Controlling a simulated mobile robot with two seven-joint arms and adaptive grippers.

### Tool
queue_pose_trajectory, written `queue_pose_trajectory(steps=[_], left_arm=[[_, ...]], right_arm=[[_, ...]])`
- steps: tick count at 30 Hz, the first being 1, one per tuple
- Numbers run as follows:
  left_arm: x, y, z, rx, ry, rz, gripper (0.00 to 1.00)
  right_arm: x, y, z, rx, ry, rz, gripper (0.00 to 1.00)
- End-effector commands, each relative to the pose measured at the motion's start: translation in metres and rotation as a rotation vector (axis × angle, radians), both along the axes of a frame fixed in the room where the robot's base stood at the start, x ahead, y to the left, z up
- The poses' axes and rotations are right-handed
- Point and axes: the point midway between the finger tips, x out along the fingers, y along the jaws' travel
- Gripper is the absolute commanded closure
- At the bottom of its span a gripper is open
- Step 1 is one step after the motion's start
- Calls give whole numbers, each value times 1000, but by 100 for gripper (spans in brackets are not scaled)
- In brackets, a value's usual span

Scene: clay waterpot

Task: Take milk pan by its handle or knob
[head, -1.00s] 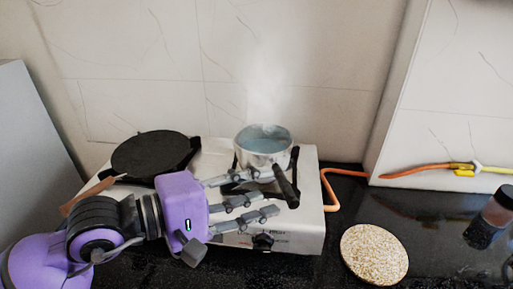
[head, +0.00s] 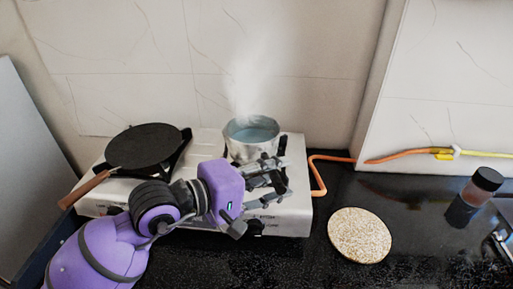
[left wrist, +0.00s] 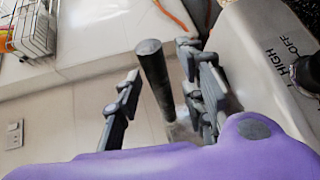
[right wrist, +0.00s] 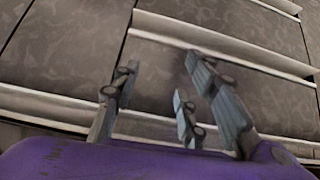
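The milk pan (head: 250,143), a small metal pot with bluish liquid and steam rising, stands on the right burner of the white stove. My left gripper (head: 277,180) is at the front right of the pan and covers most of its handle in the head view. In the left wrist view, the dark handle (left wrist: 156,78) lies between the parted fingers of my left gripper (left wrist: 160,92). A clear gap shows on its left side; the right fingers are closer to it. My right gripper (right wrist: 160,95) is open and empty, seen only in the right wrist view.
A black flat pan (head: 148,146) with a wooden handle sits on the left burner. The stove's body (head: 296,212) has front knobs. An orange hose (head: 318,172) runs right. A round speckled mat (head: 360,236) and a dark-capped jar (head: 474,195) are on the black counter.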

Motion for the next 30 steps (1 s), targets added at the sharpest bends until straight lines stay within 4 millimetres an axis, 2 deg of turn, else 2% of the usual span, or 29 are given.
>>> queue_pose_trajectory(steps=[2, 11, 25, 30], left_arm=[[0, 0, 0, 0, 0, 0, 63], [0, 1, 0, -1, 1, 0, 100], [0, 1, 3, -1, -6, 0, 100], [4, 3, 16, 0, -10, 0, 100]], right_arm=[[-1, 0, -1, 0, 3, 0, 60], [-7, -1, -3, -1, 14, -1, 60], [-11, -2, -3, -2, 20, -3, 60], [-5, -1, 4, -1, 7, -4, 60]])
